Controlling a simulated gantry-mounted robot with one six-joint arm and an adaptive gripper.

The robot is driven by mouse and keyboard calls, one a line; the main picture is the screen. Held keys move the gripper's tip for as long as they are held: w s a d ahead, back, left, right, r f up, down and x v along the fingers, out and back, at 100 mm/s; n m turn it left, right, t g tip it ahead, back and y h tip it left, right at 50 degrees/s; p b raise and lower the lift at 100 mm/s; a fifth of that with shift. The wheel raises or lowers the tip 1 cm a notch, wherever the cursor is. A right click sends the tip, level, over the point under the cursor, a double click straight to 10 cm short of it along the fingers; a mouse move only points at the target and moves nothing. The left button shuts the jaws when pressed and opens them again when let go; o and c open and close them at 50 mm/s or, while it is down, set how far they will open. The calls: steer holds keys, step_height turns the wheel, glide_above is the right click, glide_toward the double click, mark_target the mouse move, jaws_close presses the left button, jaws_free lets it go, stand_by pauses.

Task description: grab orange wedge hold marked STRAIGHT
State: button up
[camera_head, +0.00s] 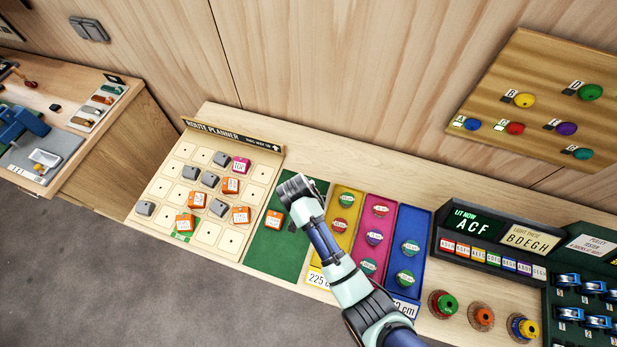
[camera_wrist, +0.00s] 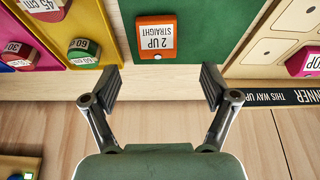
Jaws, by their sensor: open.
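The orange wedge hold (camera_head: 274,219) lies on the green mat, apart from the planner board. In the wrist view the orange hold (camera_wrist: 156,52) reads "2 UP STRAIGHT" and sits just beyond my fingertips. My gripper (camera_wrist: 161,84) is open and empty, its two fingers spread wider than the hold and not touching it. In the head view my gripper (camera_head: 296,187) is over the back part of the green mat (camera_head: 254,250), behind the hold and to its right.
The route planner board (camera_head: 150,190) on the left carries several orange and grey blocks and a pink one. Yellow, pink and blue trays (camera_head: 385,215) with round holds stand right of the mat. A lit display (camera_head: 495,235) is further right.

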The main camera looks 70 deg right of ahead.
steer(key=x, duration=0.2)
steer(key=shift+f+b, duration=0.35)
steer(key=shift+f, duration=0.05)
steer(key=b+x, duration=0.1)
steer(key=x, duration=0.4)
steer(key=shift+s+d, duration=0.15)
steer(key=shift+d, duration=0.1)
steer(key=c, duration=1.3)
steer(key=shift+o, duration=0.2)
steer(key=shift+r, duration=0.15)
step_height(320, 180, up, 20)
steer(key=p, duration=0.3)
